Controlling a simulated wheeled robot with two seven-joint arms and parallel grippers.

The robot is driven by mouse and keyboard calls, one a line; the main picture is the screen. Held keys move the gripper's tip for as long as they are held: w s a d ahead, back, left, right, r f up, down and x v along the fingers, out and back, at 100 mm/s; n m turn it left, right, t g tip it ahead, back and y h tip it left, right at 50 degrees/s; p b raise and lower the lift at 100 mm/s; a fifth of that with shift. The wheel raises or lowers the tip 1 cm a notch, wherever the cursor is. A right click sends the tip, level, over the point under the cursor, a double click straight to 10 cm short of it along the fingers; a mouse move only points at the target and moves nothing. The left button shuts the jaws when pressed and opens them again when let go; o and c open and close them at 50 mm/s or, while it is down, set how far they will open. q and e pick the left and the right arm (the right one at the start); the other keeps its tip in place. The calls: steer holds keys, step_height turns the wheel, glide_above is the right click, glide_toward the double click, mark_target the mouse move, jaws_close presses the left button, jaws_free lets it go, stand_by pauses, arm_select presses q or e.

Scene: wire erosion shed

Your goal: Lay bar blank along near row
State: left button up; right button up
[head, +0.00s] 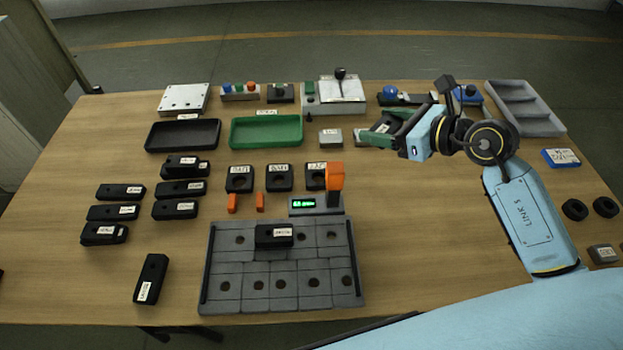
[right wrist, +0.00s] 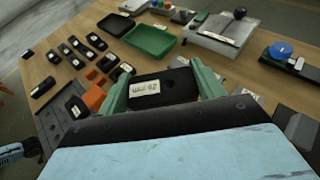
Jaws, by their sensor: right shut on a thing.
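My right gripper (head: 386,137) is raised over the right half of the table, away from the grid fixture. Its green fingers are shut on a black labelled block (right wrist: 172,88), which lies across between them in the right wrist view. The grey grid fixture (head: 280,268) stands at the front middle of the table. Its near row of holed cells is bare. One black labelled block (head: 273,236) sits in its far row. A longer black bar (head: 151,278) lies on the table left of the fixture. I cannot tell which piece is the bar blank. My left gripper does not show.
Several black blocks (head: 113,212) lie at the left. Black (head: 182,135) and green (head: 265,131) trays stand behind. Table right of the fixture is clear.

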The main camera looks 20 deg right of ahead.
steer(key=w+d+f+b, duration=0.1)
steer(key=d+f+b, duration=0.2)
steer(key=d+f, duration=0.1)
steer(key=b, duration=0.2)
glide_above(387, 171)
step_height(387, 171, down, 6)
steer(key=shift+r, duration=0.1)
steer(key=shift+f+b, duration=0.55)
steer(key=shift+f, duration=1.05)
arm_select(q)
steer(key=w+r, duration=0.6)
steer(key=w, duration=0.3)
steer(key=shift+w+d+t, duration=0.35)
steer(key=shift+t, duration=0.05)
arm_select(e)
steer(key=shift+f, duration=0.5)
steer(key=shift+f, duration=0.1)
steer(key=o, duration=0.9)
steer(key=shift+f, duration=0.15)
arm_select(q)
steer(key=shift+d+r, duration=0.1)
arm_select(e)
steer(key=o, duration=0.5)
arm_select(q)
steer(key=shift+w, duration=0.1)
